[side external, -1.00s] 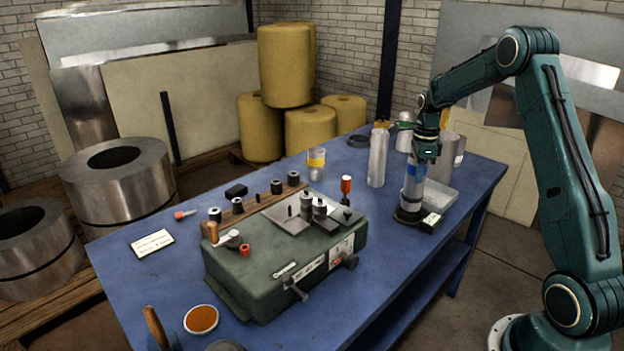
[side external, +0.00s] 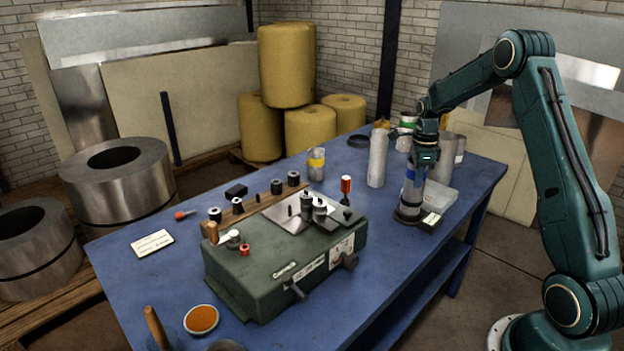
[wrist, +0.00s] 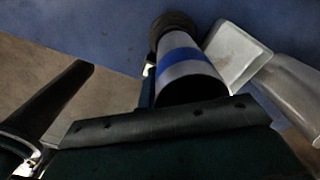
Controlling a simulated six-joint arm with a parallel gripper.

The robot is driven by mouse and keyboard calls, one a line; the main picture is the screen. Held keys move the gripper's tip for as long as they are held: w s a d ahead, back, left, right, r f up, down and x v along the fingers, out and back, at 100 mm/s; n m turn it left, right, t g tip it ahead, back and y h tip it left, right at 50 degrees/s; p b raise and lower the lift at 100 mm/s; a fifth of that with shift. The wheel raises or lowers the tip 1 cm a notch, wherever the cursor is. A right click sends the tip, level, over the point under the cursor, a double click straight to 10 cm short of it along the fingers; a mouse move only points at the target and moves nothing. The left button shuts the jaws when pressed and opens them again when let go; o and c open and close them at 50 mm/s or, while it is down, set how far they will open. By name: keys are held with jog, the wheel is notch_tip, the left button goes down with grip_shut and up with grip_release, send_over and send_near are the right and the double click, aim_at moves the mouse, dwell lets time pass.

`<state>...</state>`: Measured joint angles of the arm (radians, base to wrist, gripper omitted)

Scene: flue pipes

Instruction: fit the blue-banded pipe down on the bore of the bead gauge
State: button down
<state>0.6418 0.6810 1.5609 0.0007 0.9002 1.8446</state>
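The blue-banded pipe (side external: 411,187) is a grey tube standing about upright at the right of the bench. Its foot meets a dark round base, which looks like the bead gauge (side external: 407,217), with a small labelled block beside it. I cannot tell whether the pipe is fully seated. My gripper (side external: 424,163) is at the pipe's upper end and hides its top in the side view. In the wrist view, the pipe (wrist: 190,68) shows its blue band and near open end, close to my gripper's dark bar. The fingertips are not clear there, so their grip is uncertain.
A tall pale pipe (side external: 377,158) stands to the left, with more cylinders behind. The green machine (side external: 285,262) fills the bench middle. Bare blue bench lies between machine and gauge.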

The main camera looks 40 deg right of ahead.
jog(key=shift+f, duration=0.6)
dwell(1.1)
jog(key=c, duration=1.3)
grip_release()
jog(key=shift+o, duration=0.2)
jog(key=shift+r, duration=3.45)
jog(key=shift+r, duration=0.1)
